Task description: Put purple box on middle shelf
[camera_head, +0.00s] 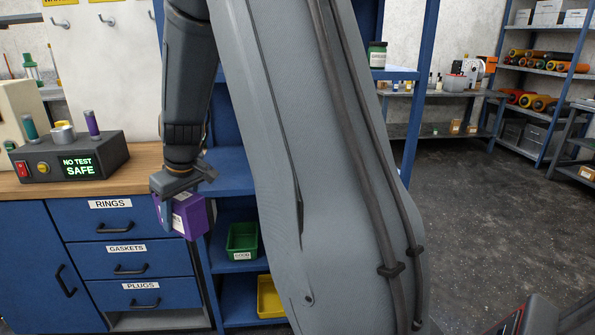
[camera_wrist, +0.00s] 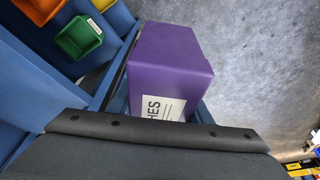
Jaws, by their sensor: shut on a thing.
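The purple box (camera_head: 187,216) is held in my gripper (camera_head: 178,192), which points down in the head view. The box hangs in front of the right end of the drawer cabinet, beside the blue shelf unit (camera_head: 230,187). In the wrist view the purple box (camera_wrist: 168,62) fills the middle, with a white label whose visible letters read "HES". A dark gripper part covers the lower picture. My arm hides much of the shelf unit in the head view. One shelf board, left of my arm, looks bare where it shows.
A green bin (camera_head: 242,241) and a yellow bin (camera_head: 270,297) stand on lower shelves. A dark jar (camera_head: 377,54) stands on an upper shelf. The wooden worktop (camera_head: 120,185) with a test device (camera_head: 68,160) is at left. Open floor lies at right.

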